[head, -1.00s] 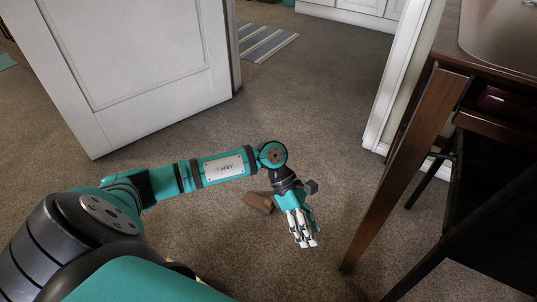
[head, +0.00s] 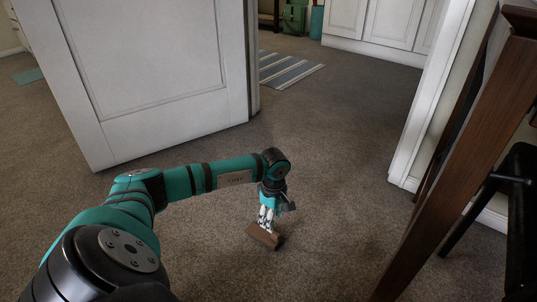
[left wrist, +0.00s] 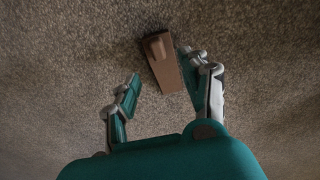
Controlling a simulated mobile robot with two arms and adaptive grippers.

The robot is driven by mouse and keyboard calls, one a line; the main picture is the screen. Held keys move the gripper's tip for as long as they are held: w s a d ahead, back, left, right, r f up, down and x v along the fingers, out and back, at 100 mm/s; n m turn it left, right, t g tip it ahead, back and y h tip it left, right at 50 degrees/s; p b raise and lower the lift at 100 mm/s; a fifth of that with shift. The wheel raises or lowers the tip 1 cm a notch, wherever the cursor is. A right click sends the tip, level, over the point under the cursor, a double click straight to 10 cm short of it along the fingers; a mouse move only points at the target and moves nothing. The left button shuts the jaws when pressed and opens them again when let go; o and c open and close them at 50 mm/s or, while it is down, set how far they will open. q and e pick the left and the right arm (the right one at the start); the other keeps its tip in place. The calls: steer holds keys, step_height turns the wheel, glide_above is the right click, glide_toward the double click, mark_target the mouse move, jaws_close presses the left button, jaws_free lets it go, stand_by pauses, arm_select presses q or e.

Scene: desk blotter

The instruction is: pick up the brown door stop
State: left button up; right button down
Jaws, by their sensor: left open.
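The brown door stop (head: 262,237) is a wedge-shaped block on the carpet, in the lower middle of the head view. My left gripper (head: 267,224) is just above it, pointing down, and its fingertips overlap the door stop's far side in that view. In the left wrist view the door stop (left wrist: 162,62) lies ahead between the spread fingers, nearer the right finger. My left gripper (left wrist: 163,69) is open there, with nothing held. Whether the right finger touches the door stop I cannot tell. My right gripper is out of view.
A white door (head: 150,70) stands open at the left. A dark wooden table leg (head: 445,170) and a black chair (head: 520,220) stand at the right, beside a white door frame (head: 420,100). A striped rug (head: 288,68) lies beyond. The carpet around the door stop is clear.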

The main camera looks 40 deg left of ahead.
mark_target(274, 241)
arm_select(q)
step_height(274, 241, down, 8)
steer(key=b, duration=0.4)
steer(key=shift+r, duration=0.25)
jaws_close()
